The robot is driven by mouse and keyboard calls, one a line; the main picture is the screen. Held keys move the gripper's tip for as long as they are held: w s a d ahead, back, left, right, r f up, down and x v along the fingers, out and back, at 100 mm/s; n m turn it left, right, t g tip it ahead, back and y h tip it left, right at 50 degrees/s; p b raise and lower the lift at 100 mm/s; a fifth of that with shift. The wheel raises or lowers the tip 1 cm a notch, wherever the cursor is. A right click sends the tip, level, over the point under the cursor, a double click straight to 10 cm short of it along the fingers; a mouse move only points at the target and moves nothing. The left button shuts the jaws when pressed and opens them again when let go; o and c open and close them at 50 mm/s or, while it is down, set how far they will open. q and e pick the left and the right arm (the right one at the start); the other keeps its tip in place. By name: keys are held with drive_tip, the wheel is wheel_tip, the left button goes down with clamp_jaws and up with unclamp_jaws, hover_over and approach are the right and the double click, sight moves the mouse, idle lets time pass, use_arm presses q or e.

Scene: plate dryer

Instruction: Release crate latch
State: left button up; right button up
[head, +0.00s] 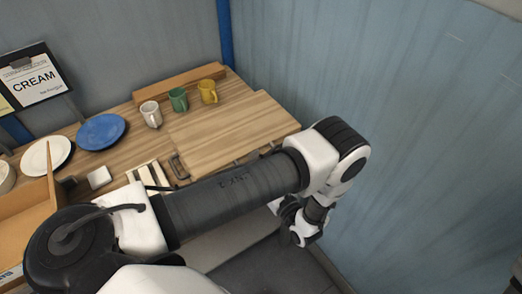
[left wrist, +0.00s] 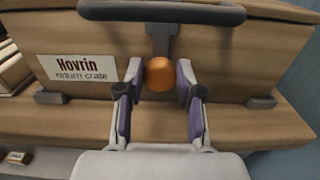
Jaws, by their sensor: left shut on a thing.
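In the left wrist view, the crate (left wrist: 105,35) is a wooden box front with a white label (left wrist: 77,69) reading "Hovrin return crate". A round orange latch knob (left wrist: 159,75) sits on it, below a dark bar handle (left wrist: 160,12) and its dark stem. My left gripper (left wrist: 157,84) is shut on the orange knob, with a purple-padded finger on either side. In the head view, a wooden lid-like top (head: 235,130) lies on the counter, partly hidden by my left arm; the knob is hidden there.
Mugs in white (head: 151,113), green (head: 178,99) and yellow (head: 208,92) stand behind the wooden top. A blue plate (head: 101,131) and a white plate (head: 47,155) lie at left. A blue wall (head: 420,130) stands close at right.

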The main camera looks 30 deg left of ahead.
use_arm(q)
drive_tip(key=shift+w+a+f, duration=0.1)
drive_tip(key=shift+a+f, duration=0.05)
drive_tip(key=shift+c, duration=0.7)
drive_tip(key=shift+m, duration=0.3)
drive_tip(key=m, duration=0.3)
drive_tip(key=shift+m, duration=0.3)
drive_tip(key=m, duration=0.4)
drive_tip(key=shift+w+f+m, duration=0.1)
drive_tip(key=shift+m, duration=0.2)
drive_tip(key=m, duration=0.4)
drive_tip(key=shift+f, duration=0.1)
drive_tip(key=m, duration=0.5)
